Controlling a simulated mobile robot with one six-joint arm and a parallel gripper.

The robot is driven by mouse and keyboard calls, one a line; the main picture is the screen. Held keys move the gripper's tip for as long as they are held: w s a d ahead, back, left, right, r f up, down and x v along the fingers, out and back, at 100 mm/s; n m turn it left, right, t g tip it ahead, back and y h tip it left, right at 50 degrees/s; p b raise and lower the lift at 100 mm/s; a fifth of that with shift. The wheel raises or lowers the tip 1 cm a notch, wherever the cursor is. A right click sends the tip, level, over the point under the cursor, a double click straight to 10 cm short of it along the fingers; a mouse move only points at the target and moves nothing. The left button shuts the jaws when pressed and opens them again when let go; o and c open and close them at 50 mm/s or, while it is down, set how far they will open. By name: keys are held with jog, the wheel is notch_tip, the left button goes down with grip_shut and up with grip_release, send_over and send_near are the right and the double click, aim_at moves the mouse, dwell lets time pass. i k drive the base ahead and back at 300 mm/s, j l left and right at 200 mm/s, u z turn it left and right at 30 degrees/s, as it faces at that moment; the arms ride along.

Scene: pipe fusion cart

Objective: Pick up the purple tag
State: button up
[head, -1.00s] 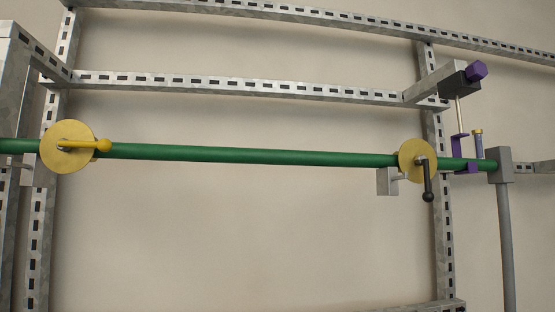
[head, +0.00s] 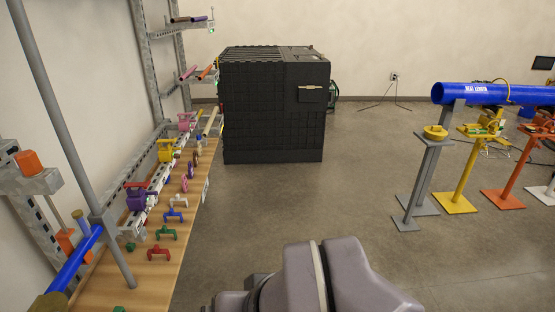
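I cannot clearly make out a purple tag in the head view. Purple things show on the wooden bench (head: 182,250) at the left: a purple clamp-like piece (head: 136,196) at the rail side, and a small magenta-purple piece (head: 185,183) farther along. They are too small to tell whether either is a tag. Grey links of my arm show at the bottom centre, to the right of the bench's near end. My gripper is not in view.
Small coloured brackets, including a blue one (head: 175,215) and a red one (head: 159,253), stand on the bench. A grey pole (head: 70,130) rises at the left. A large black cabinet (head: 272,110) stands behind. Blue pipe (head: 480,94) rests on stands at right. Middle floor is clear.

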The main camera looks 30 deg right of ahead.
aim_at(191, 172)
jog(key=z, duration=0.2)
jog(key=i+l+u, duration=0.15)
jog(key=i+l, duration=0.35)
jog(key=i, duration=0.45)
jog(key=i+l+u, duration=0.2)
jog(key=i+l, duration=0.45)
jog(key=i, duration=0.3)
jog(key=i+l+u, duration=0.15)
jog(key=i+l, duration=0.6)
jog(key=i, duration=0.1)
